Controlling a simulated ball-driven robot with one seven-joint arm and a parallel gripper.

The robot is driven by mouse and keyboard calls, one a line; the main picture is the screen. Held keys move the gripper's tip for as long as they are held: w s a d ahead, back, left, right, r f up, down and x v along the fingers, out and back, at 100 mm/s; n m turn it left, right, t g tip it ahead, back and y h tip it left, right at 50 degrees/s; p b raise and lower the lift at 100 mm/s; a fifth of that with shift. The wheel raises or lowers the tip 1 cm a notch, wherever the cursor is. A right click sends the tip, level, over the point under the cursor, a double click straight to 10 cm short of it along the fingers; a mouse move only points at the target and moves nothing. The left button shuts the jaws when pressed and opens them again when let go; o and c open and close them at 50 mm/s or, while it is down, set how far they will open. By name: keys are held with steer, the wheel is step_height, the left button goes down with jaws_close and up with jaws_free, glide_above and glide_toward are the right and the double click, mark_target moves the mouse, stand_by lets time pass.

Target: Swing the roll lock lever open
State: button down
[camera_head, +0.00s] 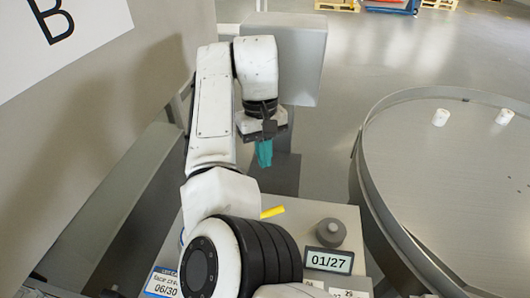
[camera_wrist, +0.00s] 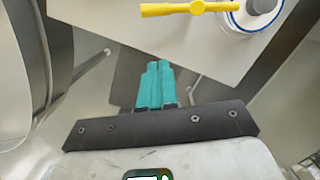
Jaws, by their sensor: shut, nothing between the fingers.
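The roll lock lever is a yellow bar. In the head view its tip (camera_head: 272,212) shows beside my arm, over the grey machine top; the rest of it is hidden behind my arm. In the wrist view the lever (camera_wrist: 188,8) lies across the top edge, its right end at a white round hub with a blue ring (camera_wrist: 252,14). My gripper (camera_head: 264,162) has teal fingers and points down, beyond the lever in the head view. In the wrist view its fingers (camera_wrist: 156,72) are shut together, empty, and apart from the lever.
A grey knob (camera_head: 330,232) and a display reading 01/27 (camera_head: 329,261) are on the machine top. A round grey table (camera_head: 450,160) with two small white pieces stands at the right. A grey wall with a "B" sign (camera_head: 60,30) is at the left.

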steer(key=shift+s+d+f+p, duration=0.35)
steer(key=shift+s+f, duration=0.35)
steer(key=shift+f, duration=0.65)
steer(key=shift+s+d+f+p, duration=0.2)
steer(key=shift+s+f+p, duration=0.4)
steer(key=shift+f, duration=0.8)
steer(key=shift+s+d+f+p, duration=0.3)
steer(key=shift+s+f, duration=0.5)
steer(key=shift+f, duration=0.55)
steer(key=shift+a+f, duration=0.1)
steer(key=shift+a, duration=0.05)
